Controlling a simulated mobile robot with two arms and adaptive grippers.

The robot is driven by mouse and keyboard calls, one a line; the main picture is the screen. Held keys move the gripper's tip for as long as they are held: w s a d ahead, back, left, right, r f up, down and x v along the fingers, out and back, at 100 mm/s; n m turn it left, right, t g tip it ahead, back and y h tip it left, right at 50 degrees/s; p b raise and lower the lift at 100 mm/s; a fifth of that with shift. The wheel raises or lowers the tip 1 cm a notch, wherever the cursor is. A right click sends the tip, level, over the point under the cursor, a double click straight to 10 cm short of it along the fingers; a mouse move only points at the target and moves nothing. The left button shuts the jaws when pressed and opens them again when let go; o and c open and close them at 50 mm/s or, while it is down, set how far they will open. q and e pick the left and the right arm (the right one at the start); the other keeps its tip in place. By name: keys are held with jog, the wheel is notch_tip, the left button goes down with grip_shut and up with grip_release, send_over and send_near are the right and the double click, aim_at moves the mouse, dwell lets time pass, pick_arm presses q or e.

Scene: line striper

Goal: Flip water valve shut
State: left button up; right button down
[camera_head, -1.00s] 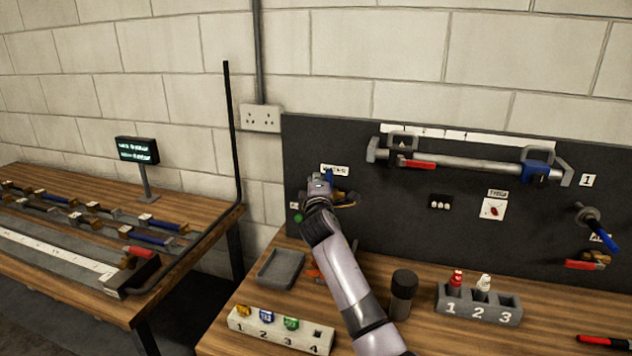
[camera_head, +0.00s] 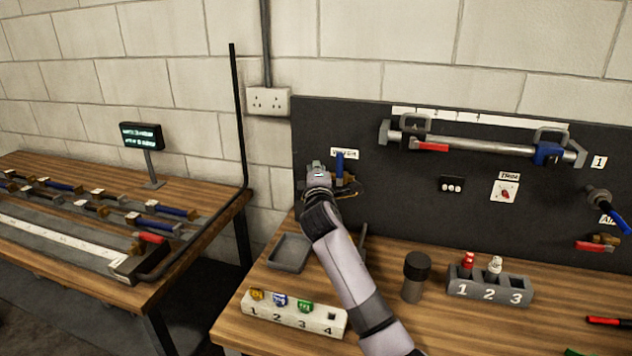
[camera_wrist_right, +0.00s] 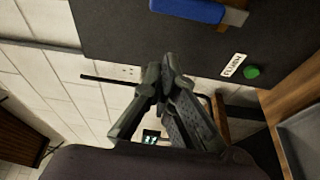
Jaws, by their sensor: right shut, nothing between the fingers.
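The water valve (camera_head: 340,181) is on the dark board, under a white label (camera_head: 345,153). Its blue handle (camera_head: 339,163) stands roughly upright. My right gripper (camera_head: 317,171) is just left of the handle, in front of the board, and hides part of the valve. In the right wrist view the gripper (camera_wrist_right: 160,75) is shut and empty. The blue handle (camera_wrist_right: 190,10) shows at the top edge of that view, apart from the fingertips. My left gripper is in neither view.
A green button (camera_wrist_right: 252,72) with a label is on the board near the valve. Below are a grey tray (camera_head: 289,253), a numbered white block (camera_head: 290,315), a dark cylinder (camera_head: 415,277) and a grey numbered rack (camera_head: 490,287). A clamp bar (camera_head: 480,147) hangs at upper right.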

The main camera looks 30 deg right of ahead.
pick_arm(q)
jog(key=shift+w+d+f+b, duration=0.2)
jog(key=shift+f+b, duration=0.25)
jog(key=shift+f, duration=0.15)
pick_arm(e)
jog(key=v, duration=0.5)
jog(key=shift+a, duration=0.4)
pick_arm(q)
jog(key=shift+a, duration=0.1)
pick_arm(e)
jog(key=shift+w, duration=0.1)
